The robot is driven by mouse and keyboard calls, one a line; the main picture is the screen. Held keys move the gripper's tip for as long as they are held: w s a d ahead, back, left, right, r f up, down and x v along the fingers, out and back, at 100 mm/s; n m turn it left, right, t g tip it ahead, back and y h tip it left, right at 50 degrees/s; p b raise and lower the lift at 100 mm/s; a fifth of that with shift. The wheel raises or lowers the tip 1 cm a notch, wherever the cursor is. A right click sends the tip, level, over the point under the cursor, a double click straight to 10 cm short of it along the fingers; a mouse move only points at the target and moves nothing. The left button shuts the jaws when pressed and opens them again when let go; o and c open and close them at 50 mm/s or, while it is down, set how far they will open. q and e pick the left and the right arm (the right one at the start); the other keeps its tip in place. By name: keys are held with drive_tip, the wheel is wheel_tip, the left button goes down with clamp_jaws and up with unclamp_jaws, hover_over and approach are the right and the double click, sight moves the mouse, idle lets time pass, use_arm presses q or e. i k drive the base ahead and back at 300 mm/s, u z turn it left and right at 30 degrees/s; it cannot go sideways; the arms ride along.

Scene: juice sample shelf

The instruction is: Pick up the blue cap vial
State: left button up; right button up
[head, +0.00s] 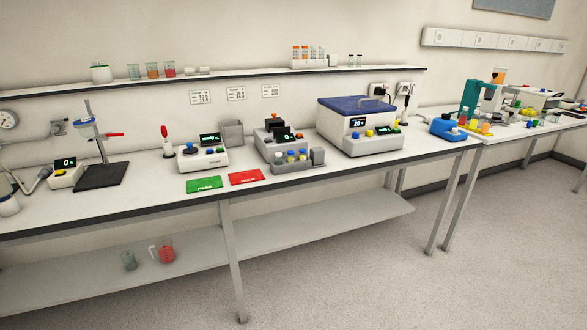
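A small grey rack (292,168) stands near the bench's front edge, in front of a grey device with a display. It holds a few small vials with coloured caps, blue and yellow among them; they are too small to tell apart surely. One blue-capped vial (302,154) seems to sit upright at the rack's right part. Neither of my grippers is in view.
A green card (204,184) and a red card (247,177) lie left of the rack. A blue-lidded device (356,125) stands to its right. A wall shelf (220,78) with beakers and a tube rack runs above. The floor (370,280) in front is clear.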

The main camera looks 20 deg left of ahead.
sight(302, 152)
drive_tip(key=z, duration=0.6)
drive_tip(key=i, duration=1.1)
drive_tip(key=u, duration=0.25)
